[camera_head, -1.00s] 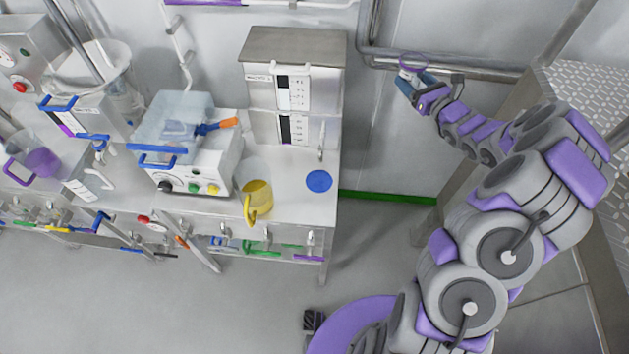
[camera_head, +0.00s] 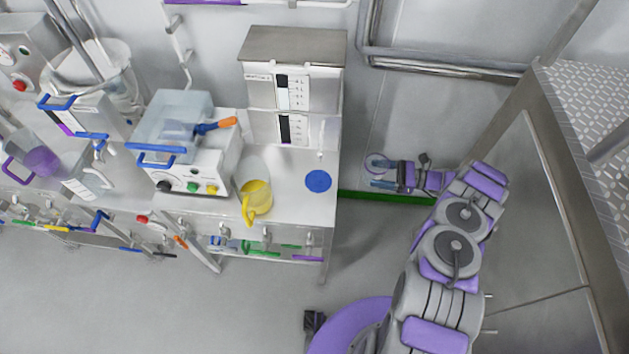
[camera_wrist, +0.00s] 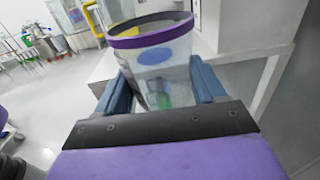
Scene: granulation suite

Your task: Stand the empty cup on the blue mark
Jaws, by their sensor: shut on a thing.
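The empty cup is clear with a purple rim (camera_wrist: 150,38). My gripper (camera_wrist: 162,82) is shut on it, with one blue finger on each side of its wall. In the head view, my gripper (camera_head: 384,173) holds the cup (camera_head: 376,161) beyond the right end of the bench, over open space. The blue mark (camera_head: 318,181) is a flat disc on the bench top near its right end, bare, to the left of the cup. In the wrist view, a blue patch that looks like the mark (camera_wrist: 158,54) shows through the cup's clear wall.
A jug with a yellow handle (camera_head: 255,200) stands left of the mark. A steel cabinet unit (camera_head: 293,85) stands behind it. A white machine with a clear hopper (camera_head: 190,150) is further left. A green strip (camera_head: 388,197) runs low along the wall.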

